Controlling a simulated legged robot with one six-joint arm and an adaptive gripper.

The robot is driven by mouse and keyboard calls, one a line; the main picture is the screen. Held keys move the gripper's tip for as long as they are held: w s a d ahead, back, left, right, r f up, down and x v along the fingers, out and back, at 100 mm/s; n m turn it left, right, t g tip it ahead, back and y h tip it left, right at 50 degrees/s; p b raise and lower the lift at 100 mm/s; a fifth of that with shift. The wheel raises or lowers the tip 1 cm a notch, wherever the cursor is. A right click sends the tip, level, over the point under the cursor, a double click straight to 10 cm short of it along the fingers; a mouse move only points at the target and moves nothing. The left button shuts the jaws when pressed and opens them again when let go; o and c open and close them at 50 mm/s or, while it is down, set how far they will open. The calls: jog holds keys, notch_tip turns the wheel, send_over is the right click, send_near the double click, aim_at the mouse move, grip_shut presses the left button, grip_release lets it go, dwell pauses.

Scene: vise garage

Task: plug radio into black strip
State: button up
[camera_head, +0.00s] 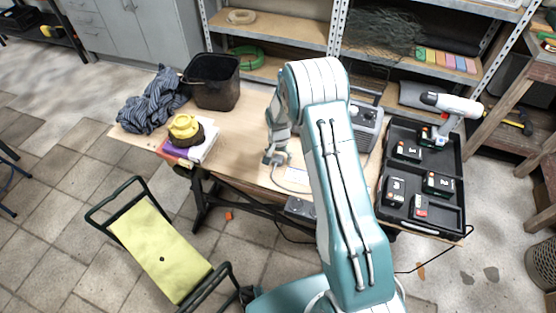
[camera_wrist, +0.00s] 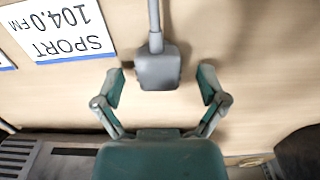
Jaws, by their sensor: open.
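The grey radio (camera_head: 365,122) stands on the workbench, partly hidden behind my arm. A grey plug (camera_wrist: 157,68) with a cord lies on the wooden top. My gripper (camera_head: 274,158) is low over the bench; in the wrist view its open fingers (camera_wrist: 160,92) stand on either side of the plug, with gaps showing. A dark box (camera_head: 300,207), likely the black strip, sits at the bench's front edge, partly hidden by my arm.
A white "SPORT 104.0 FM" card (camera_wrist: 58,30) lies beside the plug. A black case (camera_head: 453,205) with batteries and a drill (camera_head: 452,108) is at right. A black bin (camera_head: 214,88), striped cloth (camera_head: 152,102) and books (camera_head: 202,146) are at left. A yellow-green chair (camera_head: 160,250) stands in front.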

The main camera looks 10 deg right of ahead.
aim_at(279, 156)
jog(key=c, duration=1.2)
jog(key=shift+o, duration=0.2)
jog(key=shift+r, duration=0.5)
notch_tip(279, 156, up, 2)
jog(key=shift+r, duration=0.15)
jog(key=s+a+r, duration=0.4)
jog(key=s+r, duration=0.5)
jog(key=s, duration=0.4)
jog(key=shift+s+a+r, duration=0.15)
jog(key=shift+a+r, duration=0.05)
jog(key=shift+r, duration=0.2)
